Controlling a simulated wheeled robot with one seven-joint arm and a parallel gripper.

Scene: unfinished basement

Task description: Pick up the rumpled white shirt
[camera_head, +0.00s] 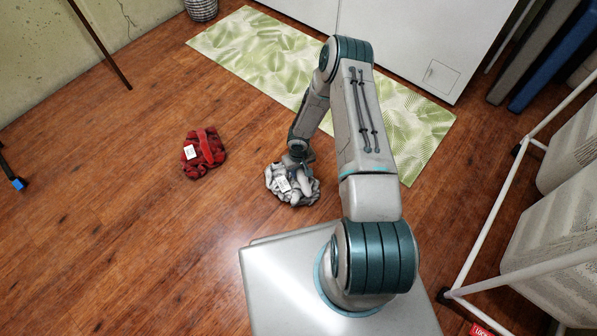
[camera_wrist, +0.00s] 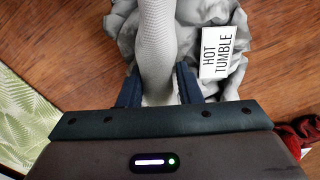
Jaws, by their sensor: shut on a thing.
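The rumpled white shirt (camera_head: 281,192) lies in a crumpled greyish-white heap on the wood floor in the head view. In the wrist view the shirt (camera_wrist: 204,20) fills the top middle, with a white tag reading "HOT TUMBLE" (camera_wrist: 220,52). My gripper (camera_head: 297,160) reaches down onto the heap from above. In the wrist view the dark fingers of my gripper (camera_wrist: 158,85) are shut on a raised fold of the shirt that stands up between them. The fingertips are partly hidden by the gripper body and cloth.
A red crumpled garment (camera_head: 212,152) with a white tag lies to the left of the shirt. A green leaf-patterned mat (camera_head: 262,50) lies behind. A white-framed rack with light hampers (camera_head: 560,225) stands at the right. The floor at the left is mostly clear.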

